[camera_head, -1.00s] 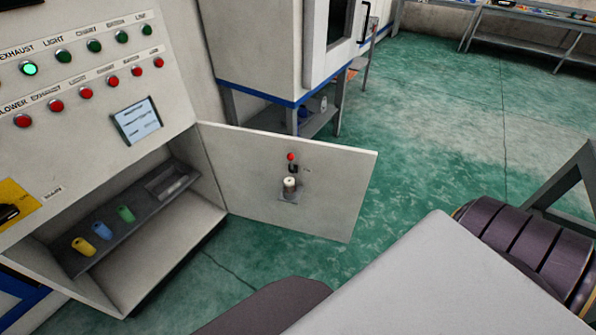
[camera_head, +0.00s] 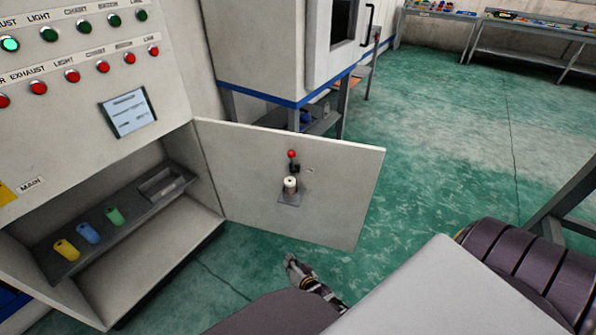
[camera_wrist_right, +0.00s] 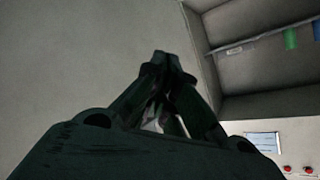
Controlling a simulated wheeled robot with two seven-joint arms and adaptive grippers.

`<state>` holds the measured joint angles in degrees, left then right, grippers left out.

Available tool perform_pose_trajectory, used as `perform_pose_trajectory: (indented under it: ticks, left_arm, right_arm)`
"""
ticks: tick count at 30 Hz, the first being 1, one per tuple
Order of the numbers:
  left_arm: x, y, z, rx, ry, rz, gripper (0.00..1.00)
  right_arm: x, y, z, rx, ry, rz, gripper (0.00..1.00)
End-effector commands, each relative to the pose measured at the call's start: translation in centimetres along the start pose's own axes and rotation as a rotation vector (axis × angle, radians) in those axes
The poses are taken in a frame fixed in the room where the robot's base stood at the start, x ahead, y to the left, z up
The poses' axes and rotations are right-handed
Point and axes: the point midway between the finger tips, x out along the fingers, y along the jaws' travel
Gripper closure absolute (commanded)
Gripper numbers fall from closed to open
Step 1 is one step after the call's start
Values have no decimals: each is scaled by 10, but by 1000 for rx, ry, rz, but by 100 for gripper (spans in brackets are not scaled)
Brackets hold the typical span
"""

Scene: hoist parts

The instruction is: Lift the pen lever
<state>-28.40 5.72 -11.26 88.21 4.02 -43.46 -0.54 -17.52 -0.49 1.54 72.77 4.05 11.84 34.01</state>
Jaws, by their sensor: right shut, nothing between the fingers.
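A small lever with a red ball knob (camera_head: 292,154) on a black base sits on the inner face of the open cabinet door (camera_head: 345,190); it is the likeliest pen lever. Below it a white cylinder (camera_head: 290,184) stands on a small grey bracket. My right gripper (camera_head: 291,262) shows below the door's lower edge, apart from the lever. In the right wrist view its fingers (camera_wrist_right: 162,62) are together and empty, in front of a plain grey surface. The lever does not show there. My left gripper is not in view.
The control cabinet (camera_head: 65,130) has green and red buttons and a screen (camera_head: 127,113). Its shelf (camera_head: 140,205) holds yellow, blue and green items. A white machine (camera_head: 265,45) stands behind the door. Green floor (camera_head: 430,150) is free to the right.

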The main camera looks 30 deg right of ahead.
Motion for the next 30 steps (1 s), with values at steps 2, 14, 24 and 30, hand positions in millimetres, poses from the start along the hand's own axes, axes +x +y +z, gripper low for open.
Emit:
perform_pose_trajectory:
  ticks: [2,14,24,30]
  left_arm:
    - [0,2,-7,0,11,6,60]
    - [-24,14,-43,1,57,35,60]
    - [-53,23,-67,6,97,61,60]
    - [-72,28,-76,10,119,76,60]
  right_arm:
    - [8,-4,-13,38,49,-23,100]
    - [22,-29,-97,222,290,-157,100]
    - [13,-46,-167,364,481,-298,100]
    - [-1,-53,-205,436,586,-390,100]
